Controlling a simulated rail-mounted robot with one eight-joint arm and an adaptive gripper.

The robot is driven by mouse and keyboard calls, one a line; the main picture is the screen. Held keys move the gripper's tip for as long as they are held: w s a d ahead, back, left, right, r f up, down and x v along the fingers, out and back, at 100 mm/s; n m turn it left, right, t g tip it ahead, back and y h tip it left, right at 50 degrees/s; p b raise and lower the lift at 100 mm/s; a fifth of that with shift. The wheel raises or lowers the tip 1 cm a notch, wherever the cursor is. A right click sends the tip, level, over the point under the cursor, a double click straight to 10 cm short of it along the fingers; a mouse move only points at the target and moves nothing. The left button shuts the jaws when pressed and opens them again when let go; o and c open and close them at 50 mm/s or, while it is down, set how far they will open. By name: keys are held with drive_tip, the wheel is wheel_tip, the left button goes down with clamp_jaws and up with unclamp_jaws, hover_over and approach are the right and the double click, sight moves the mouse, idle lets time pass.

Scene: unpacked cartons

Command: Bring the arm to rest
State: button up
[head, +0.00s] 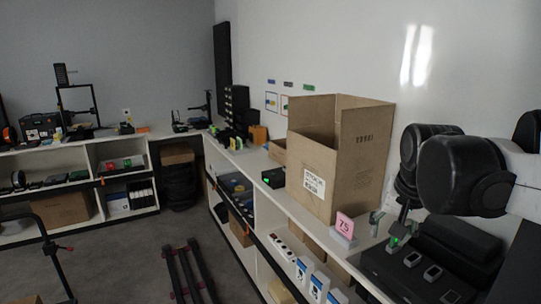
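My arm comes in from the right edge, with large black joints and a white link in front of the wall. My gripper (402,222) hangs below these joints, pointing down over the right end of the white counter (263,168). It is small and partly hidden by my own arm. I cannot tell whether its fingers are open or shut, and I see nothing clearly held in it. A black case (425,275) with several small grey pieces on top lies just below it.
A tall open carton (345,160) stands on the counter left of my gripper. A pink card marked 75 (345,225) and a small grey upright piece (376,220) stand between them. Boxed goods (305,268) sit on the lower shelf. The floor (125,255) at left has some free room.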

drive_tip(key=s+a+f+n+t, duration=0.1)
drive_tip(key=s+a+f+n, duration=0.1)
drive_tip(key=s, duration=0.5)
drive_tip(key=s+a+f+n+t, duration=0.1)
drive_tip(key=s+a+f+n, duration=0.1)
drive_tip(key=s+f, duration=0.3)
drive_tip(key=shift+s+a+f+n+t, duration=0.35)
drive_tip(key=shift+s+a, duration=0.4)
drive_tip(key=shift+s, duration=0.5)
drive_tip(key=shift+r, duration=0.1)
